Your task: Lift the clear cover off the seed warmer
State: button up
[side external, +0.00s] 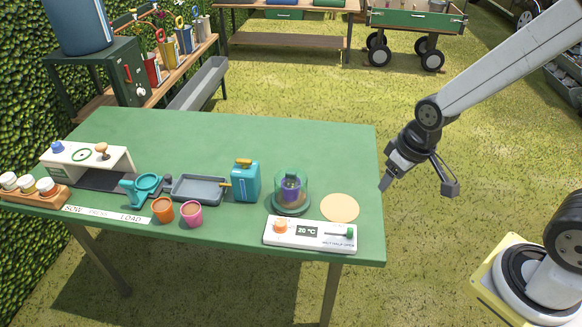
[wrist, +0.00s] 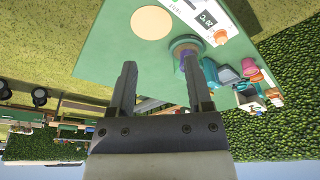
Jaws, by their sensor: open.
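The seed warmer is a white panel (side external: 308,234) with a 20 °C display, an orange knob and a green slider at the table's front right edge, and a round green base (side external: 291,207) just behind it. A clear, green-tinted cover (side external: 291,184) stands upright on the base, around a purple thing (side external: 291,188). The base also shows in the wrist view (wrist: 187,43), with the panel (wrist: 205,20) beyond it. My gripper (side external: 418,187) is open and empty, in the air off the table's right edge, well apart from the cover. Its two fingers show in the wrist view (wrist: 162,80).
A flat tan disc (side external: 340,208) lies right of the cover. A teal can (side external: 245,181) stands close on its left. Farther left are a grey tray (side external: 198,188), orange (side external: 162,210) and pink (side external: 191,214) pots and a white press stand (side external: 85,158). The table's back half is clear.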

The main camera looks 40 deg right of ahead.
jog(key=w+a+f+n+y, duration=0.1)
jog(key=w+a+n, duration=0.15)
jog(key=w, duration=0.75)
jog(key=n+y, duration=0.2)
jog(key=n, duration=0.4)
send_near(291, 172)
jog(key=shift+s+a+f+t, duration=0.1)
jog(key=shift+a+f+t, duration=0.05)
jog(key=shift+f, duration=0.25)
jog(key=shift+s+a+f+t, duration=0.1)
jog(key=shift+f+t, duration=0.05)
jog(key=shift+f, duration=0.25)
jog(key=shift+x, duration=1.25)
jog(key=shift+a+f, duration=0.1)
jog(key=shift+f, duration=0.05)
jog(key=shift+x, duration=2.45)
jog(key=shift+w, duration=0.15)
